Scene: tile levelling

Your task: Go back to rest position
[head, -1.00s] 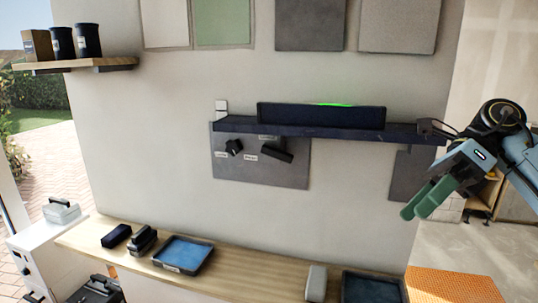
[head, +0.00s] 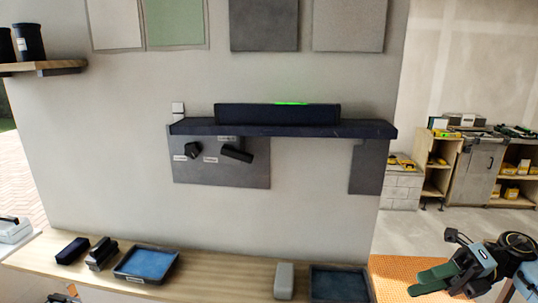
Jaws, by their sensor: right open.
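My right gripper (head: 436,281) is at the lower right, over the orange perforated surface. Its green fingers point left, it is open, and nothing shows between the fingers. It is well apart from the wall shelf. A long dark level-like bar (head: 277,114) with a green glow on top lies on the dark wall shelf (head: 300,129). A grey tile (head: 222,176) with black parts and small labels is on the wall under the shelf. Another grey tile (head: 367,167) is under the shelf's right end. My left gripper is not in view.
A wooden counter (head: 215,272) runs below, with a blue-lined tray (head: 146,264), black blocks, a grey block (head: 284,281) and a dark tray (head: 338,285). An orange perforated surface (head: 393,268) is at right. Shelving (head: 473,170) stands behind, with open floor before it.

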